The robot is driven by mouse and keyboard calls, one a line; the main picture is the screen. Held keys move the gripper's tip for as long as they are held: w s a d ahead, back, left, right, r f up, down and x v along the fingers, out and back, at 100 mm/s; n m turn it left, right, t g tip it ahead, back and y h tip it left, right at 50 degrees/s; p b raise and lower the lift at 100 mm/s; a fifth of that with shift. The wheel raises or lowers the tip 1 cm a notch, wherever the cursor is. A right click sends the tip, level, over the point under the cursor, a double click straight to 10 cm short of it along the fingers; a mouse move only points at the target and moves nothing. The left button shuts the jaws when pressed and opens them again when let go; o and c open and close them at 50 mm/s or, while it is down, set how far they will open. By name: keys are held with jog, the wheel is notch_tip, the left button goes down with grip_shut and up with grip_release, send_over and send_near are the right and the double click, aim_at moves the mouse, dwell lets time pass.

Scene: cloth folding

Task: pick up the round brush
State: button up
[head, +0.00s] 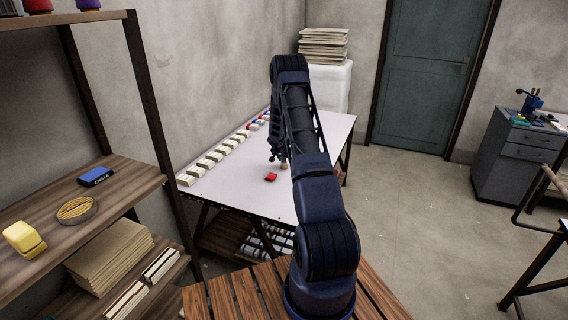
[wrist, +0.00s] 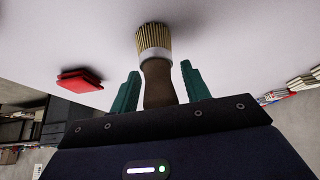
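The round brush (wrist: 157,82) has a brown handle, a pale band and tan bristles. In the wrist view it lies between the two teal fingers of my gripper (wrist: 159,88), its bristles reaching past the fingertips. A narrow gap shows on each side of the handle, so the gripper looks open around it and not closed on it. In the head view my gripper (head: 278,152) is low over the white table, partly hidden by my arm. Only a small tan bit of the brush (head: 284,165) shows below it there.
A red folded cloth or block (head: 271,177) lies on the white table (head: 235,190) close to the gripper; it also shows in the wrist view (wrist: 80,79). A row of pale blocks (head: 216,156) runs along the wall side. The table's front left is clear.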

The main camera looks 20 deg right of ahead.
jog(key=c, duration=0.8)
